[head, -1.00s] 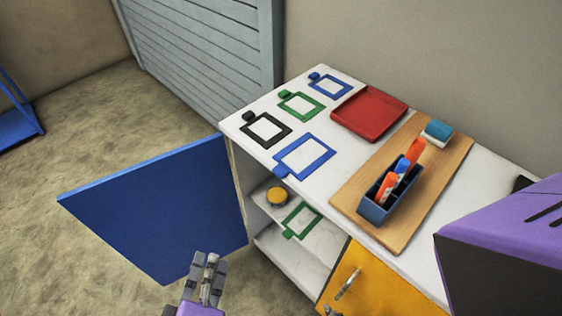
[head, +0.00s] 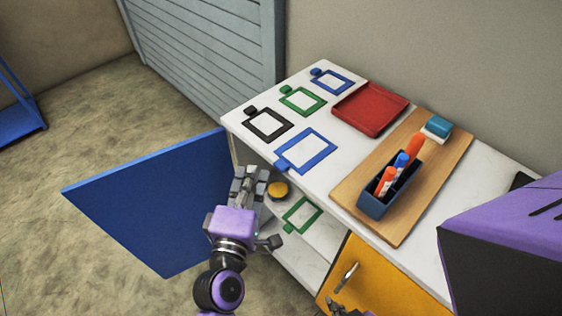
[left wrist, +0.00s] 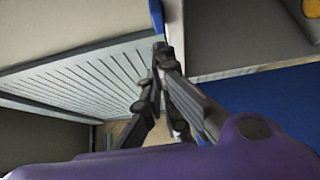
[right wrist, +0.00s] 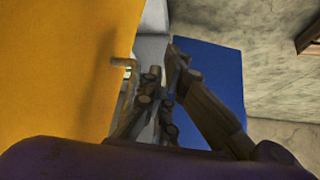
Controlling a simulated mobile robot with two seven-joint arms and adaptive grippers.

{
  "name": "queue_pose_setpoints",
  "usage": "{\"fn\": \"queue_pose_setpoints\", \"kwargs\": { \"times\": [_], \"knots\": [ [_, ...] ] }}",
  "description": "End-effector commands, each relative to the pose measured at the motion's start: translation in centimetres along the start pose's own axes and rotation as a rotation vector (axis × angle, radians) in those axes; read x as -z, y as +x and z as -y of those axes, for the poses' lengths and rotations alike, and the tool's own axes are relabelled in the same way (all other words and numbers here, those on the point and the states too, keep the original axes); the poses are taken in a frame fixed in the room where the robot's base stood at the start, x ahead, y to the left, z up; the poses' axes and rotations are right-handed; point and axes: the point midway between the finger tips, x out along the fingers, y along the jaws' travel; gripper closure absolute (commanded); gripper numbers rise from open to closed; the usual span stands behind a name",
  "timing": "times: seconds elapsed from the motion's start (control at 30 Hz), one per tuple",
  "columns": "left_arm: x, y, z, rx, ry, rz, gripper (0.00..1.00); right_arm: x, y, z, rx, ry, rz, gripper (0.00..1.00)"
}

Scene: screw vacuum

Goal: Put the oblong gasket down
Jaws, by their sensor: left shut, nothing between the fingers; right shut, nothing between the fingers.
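No thing in view can be surely told as the oblong gasket. Flat rectangular frames with tabs lie on the white counter: a black frame (head: 286,131), a green frame (head: 320,106), a small blue frame (head: 347,87) and a larger blue frame (head: 327,158). Another green frame (head: 316,216) lies on a shelf inside the open cabinet. My left gripper (head: 249,172) is shut and empty, between the blue door and the cabinet opening, left of a round yellow thing (head: 278,189). My right gripper (right wrist: 170,55) is shut and empty near the yellow front; only part of it shows in the head view.
The blue door (head: 150,205) stands open to the left. A red tray (head: 370,112), a wooden board (head: 360,180) with a marker holder (head: 376,207) and a blue-white eraser (head: 437,128) are on the counter. A yellow front (head: 368,275) with a handle (head: 347,276) is below.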

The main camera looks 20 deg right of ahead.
Motion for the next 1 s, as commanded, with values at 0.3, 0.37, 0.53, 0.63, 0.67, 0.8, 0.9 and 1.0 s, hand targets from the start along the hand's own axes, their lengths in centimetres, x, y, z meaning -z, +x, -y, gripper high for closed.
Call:
{"fn": "queue_pose_setpoints", "kwargs": {
  "times": [0.3,0.37,0.53,0.63,0.67,0.8,0.9,1.0],
  "knots": [
    [-1.1,1.1,0.1,0.001,0.003,0.0,1.0,-1.2,-0.8,-0.2,-0.006,0.004,0.023,1.0],
    [-1.1,1.1,0.1,0.001,0.003,0.0,1.0,-1.2,-0.8,-0.2,-0.006,0.004,0.022,1.0],
    [-1.1,1.1,0.1,0.001,0.002,0.0,1.0,-0.9,-0.7,-0.2,-0.004,0.004,0.018,1.0],
    [-1.6,1.6,-0.1,-0.001,0.001,0.001,1.0,-0.5,-0.7,-0.2,-0.004,0.004,0.012,1.0],
    [-1.9,1.9,-0.1,-0.001,0.0,0.001,1.0,-0.3,-0.8,-0.2,-0.004,0.004,0.009,1.0],
    [-3.0,3.0,-0.1,-0.001,0.0,0.001,1.0,0.2,-0.9,-0.2,-0.004,0.006,0.001,1.0],
    [-3.0,3.0,0.0,0.001,0.001,0.0,1.0,0.3,-0.8,-0.1,-0.003,0.005,0.0,1.0],
    [-3.0,2.9,0.1,0.001,0.001,0.0,1.0,0.4,-0.7,-0.1,-0.002,0.004,-0.002,1.0]
  ]
}}
